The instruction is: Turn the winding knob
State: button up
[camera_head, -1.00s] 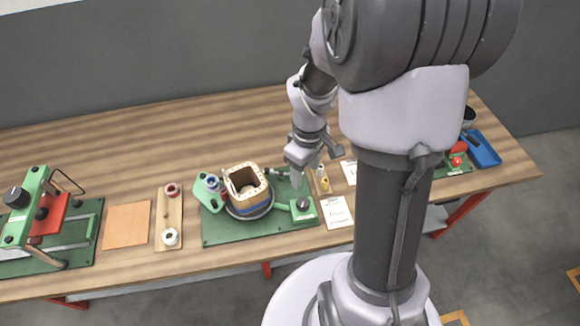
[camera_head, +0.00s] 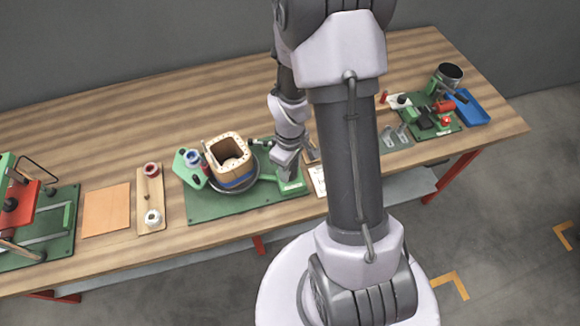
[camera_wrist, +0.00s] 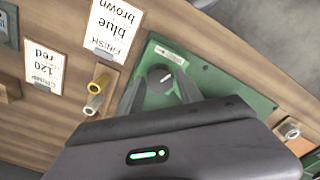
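The winding knob (camera_wrist: 160,77) is a dark round knob with a pale pointer mark, on a green housing in the wrist view. My gripper (camera_wrist: 161,88) points down at it, with one finger to either side of the knob. The fingers stand apart; I cannot tell whether they touch it. In the head view my gripper (camera_head: 285,168) is over the green knob housing (camera_head: 292,188) at the right end of the green winding base (camera_head: 222,207), and hides the knob. A square wooden coil former (camera_head: 228,160) sits in a round dish left of it.
Label cards (camera_wrist: 110,30) and brass posts (camera_wrist: 95,95) lie beside the winding base. A spool board (camera_head: 150,200) and an orange sheet (camera_head: 106,210) are to the left. A blue tray (camera_head: 470,107) and a second green base (camera_head: 440,128) are at the right.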

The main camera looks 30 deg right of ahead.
grip_shut()
jog(key=m+b, duration=0.2)
jog(key=m, duration=0.3)
jog(key=shift+f+m, duration=0.1)
jog(key=shift+m, duration=0.3)
jog(key=m+b, duration=0.2)
jog(key=m, duration=0.4)
dwell(0.3)
jog(key=shift+o, duration=2.4)
grip_release()
